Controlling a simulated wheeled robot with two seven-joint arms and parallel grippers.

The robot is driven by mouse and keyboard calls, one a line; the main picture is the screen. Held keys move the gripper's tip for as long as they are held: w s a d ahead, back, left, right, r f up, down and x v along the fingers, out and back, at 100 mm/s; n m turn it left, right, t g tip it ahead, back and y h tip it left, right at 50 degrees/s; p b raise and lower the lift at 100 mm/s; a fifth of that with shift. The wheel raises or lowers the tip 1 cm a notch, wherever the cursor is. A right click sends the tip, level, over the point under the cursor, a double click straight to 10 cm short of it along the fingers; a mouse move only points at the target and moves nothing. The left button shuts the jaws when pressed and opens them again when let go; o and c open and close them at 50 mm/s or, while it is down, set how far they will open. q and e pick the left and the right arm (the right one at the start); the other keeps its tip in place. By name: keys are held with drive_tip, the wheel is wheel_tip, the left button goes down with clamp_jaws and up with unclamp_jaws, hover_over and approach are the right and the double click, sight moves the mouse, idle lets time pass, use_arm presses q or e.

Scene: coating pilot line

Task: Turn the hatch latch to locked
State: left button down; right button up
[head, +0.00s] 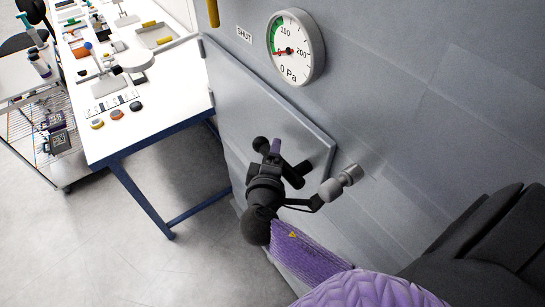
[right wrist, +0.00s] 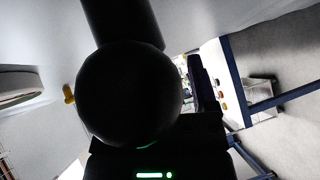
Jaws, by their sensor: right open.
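The hatch door (head: 262,95) is a grey panel standing flat against the grey enclosure wall in the head view. A light-grey cylindrical fitting (head: 342,182) by its right edge looks like the latch, though its setting cannot be read. My right gripper (head: 276,168) is open in front of the hatch's lower right part, left of that fitting. Dark parts overlap there, so contact cannot be told. In the right wrist view a black ball (right wrist: 130,95) with a thick dark shaft fills the middle and hides the grasp area. My left gripper is not in view.
A round gauge (head: 296,47) is on the wall above the hatch, with a SHUT label (head: 244,34) and yellow handle (head: 212,12) to its left. A white bench (head: 165,83) with several small items stands left, beside a wire cart (head: 48,135). The floor between is clear.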

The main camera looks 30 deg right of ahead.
clamp_jaws()
idle(1.3)
